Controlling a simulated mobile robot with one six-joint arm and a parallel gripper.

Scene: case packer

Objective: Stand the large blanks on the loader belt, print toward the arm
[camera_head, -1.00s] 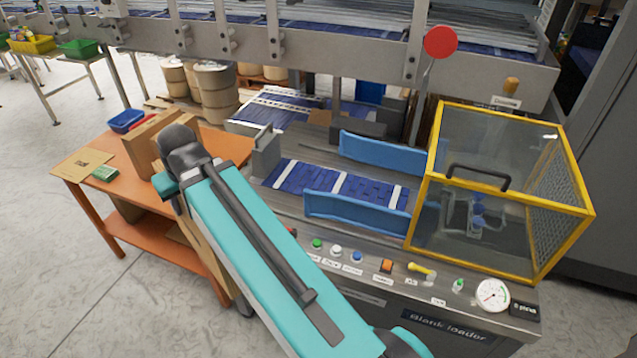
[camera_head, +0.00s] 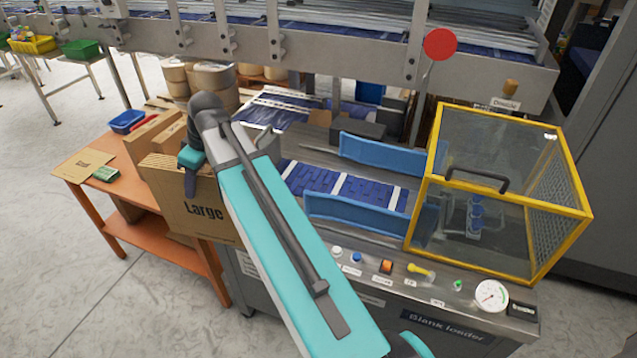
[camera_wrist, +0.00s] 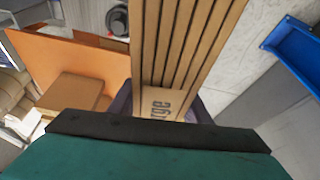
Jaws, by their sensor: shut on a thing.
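A thick stack of large brown blanks (camera_head: 195,212), with "Large" printed on the face seen in the head view, hangs upright in front of the orange table. My gripper (camera_head: 190,180) is shut on its upper part. In the wrist view the stack's striped edges (camera_wrist: 190,45) run away from my gripper (camera_wrist: 165,112), with part of the print showing near the jaws. The loader belt (camera_head: 325,180), blue with white cross strips, lies to the right behind my arm. Its visible stretch carries no blanks. My arm hides its left part.
Blue guide rails (camera_head: 355,213) flank the belt. A yellow-framed guard (camera_head: 508,190) stands at its right end. The orange table (camera_head: 120,195) holds other cardboard (camera_head: 150,130), a flat blank, a green item and a blue bin (camera_head: 127,121). Control buttons line the loader's front.

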